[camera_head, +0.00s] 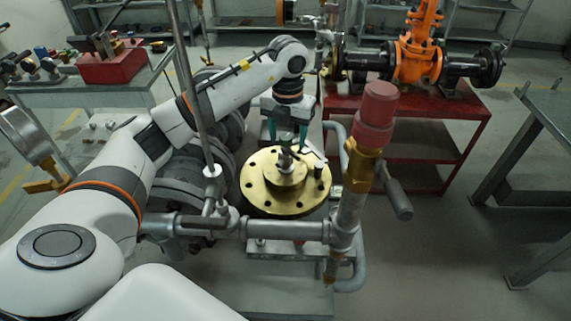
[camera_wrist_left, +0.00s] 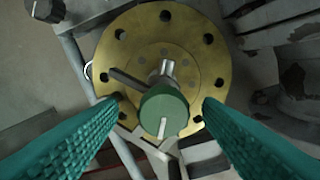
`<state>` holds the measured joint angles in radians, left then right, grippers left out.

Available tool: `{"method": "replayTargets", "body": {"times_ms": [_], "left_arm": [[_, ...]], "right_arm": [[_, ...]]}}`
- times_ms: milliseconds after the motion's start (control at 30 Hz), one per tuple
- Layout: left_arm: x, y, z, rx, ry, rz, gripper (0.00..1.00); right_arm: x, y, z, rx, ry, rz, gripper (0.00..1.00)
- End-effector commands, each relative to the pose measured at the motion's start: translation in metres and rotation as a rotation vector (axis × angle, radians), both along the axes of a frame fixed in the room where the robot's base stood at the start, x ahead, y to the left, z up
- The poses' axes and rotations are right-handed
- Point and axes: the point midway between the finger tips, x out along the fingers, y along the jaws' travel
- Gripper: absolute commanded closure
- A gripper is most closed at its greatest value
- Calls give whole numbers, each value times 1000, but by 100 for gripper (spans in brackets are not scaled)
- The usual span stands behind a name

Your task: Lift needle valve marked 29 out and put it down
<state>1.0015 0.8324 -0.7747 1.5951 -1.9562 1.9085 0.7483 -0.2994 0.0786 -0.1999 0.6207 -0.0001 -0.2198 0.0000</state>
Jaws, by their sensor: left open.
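The needle valve (camera_head: 286,160) stands in the middle of a round brass flange (camera_head: 257,199). In the left wrist view the valve shows a green round cap (camera_wrist_left: 164,112) with a white mark, a silver stem (camera_wrist_left: 166,68) and a dark bar (camera_wrist_left: 128,81) to its left. No number 29 is readable. My left gripper (camera_head: 288,141) points down over the flange. Its green fingers (camera_wrist_left: 162,104) are open, one on each side of the valve, with visible gaps. I cannot tell how far the tips are above the flange. My right gripper is not in view.
A pipe with a red-capped fitting (camera_head: 378,103) rises right of the flange. A grey pipe (camera_head: 285,229) crosses in front. An orange gate valve (camera_head: 420,50) sits on a red stand (camera_head: 455,106) behind.

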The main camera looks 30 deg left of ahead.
Motion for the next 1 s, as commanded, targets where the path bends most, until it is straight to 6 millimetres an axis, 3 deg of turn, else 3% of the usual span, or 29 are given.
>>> {"method": "replayTargets", "body": {"times_ms": [400, 667, 1000], "left_arm": [[-4, 1, -50, 1, 2, 1, 40], [-4, 1, -53, 1, 0, 1, 40], [-4, 0, -53, 0, 0, 0, 94]], "right_arm": [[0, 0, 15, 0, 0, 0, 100], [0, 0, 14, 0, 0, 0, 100], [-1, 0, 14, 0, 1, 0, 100]]}}
